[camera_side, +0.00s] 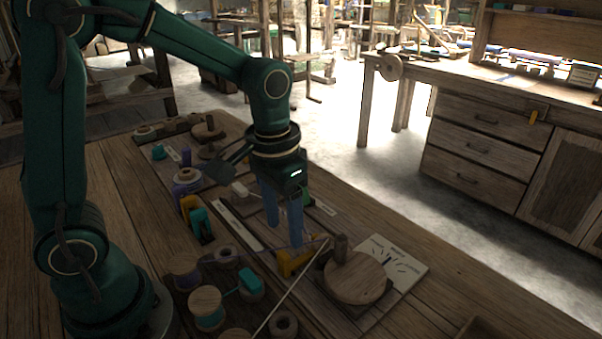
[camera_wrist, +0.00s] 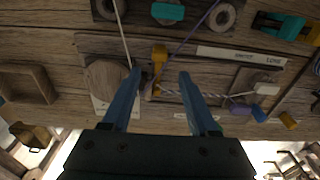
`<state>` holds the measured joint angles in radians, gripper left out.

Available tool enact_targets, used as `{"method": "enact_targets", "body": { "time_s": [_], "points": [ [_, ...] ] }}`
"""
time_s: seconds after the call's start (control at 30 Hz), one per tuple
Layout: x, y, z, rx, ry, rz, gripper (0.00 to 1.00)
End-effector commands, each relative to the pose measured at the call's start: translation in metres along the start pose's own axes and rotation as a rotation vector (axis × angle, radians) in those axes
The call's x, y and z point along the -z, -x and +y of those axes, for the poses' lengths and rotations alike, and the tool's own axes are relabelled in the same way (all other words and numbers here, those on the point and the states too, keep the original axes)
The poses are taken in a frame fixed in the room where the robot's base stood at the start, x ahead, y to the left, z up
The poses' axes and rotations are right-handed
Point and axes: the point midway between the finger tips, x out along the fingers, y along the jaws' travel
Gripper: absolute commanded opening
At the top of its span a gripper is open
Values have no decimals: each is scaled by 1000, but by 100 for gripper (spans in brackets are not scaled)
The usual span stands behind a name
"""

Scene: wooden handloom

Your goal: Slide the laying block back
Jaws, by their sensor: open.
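The laying block seems to be the yellow-orange piece (camera_side: 292,262) low on the wooden board, beside the round wooden crank disc (camera_side: 356,280). In the wrist view the yellow piece (camera_wrist: 160,56) stands near the middle. A pale strand (camera_wrist: 122,32) and a purple strand (camera_wrist: 194,34) run near it toward the top. A twisted cord (camera_wrist: 205,95) runs right from its lower end. My gripper (camera_side: 283,230) is open, its two blue fingers pointing down above the board. In the wrist view the fingertips (camera_wrist: 160,73) lie either side of the piece's lower part; contact is not visible.
A dial card (camera_side: 408,264) lies beyond the disc. More pegs and spools (camera_side: 187,178) line the board's far left. Bare table shows at the right. A wooden tray (camera_wrist: 27,83) sits left in the wrist view.

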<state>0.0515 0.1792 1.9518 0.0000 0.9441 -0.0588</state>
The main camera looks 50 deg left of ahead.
Motion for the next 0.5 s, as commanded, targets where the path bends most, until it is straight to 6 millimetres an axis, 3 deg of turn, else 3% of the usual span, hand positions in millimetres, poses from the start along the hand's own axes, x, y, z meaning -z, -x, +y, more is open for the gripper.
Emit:
{"method": "enact_targets", "body": {
  "time_s": [0.5],
  "points": [
    [-8,-56,1,4,-8,-72,60]
  ]
}}
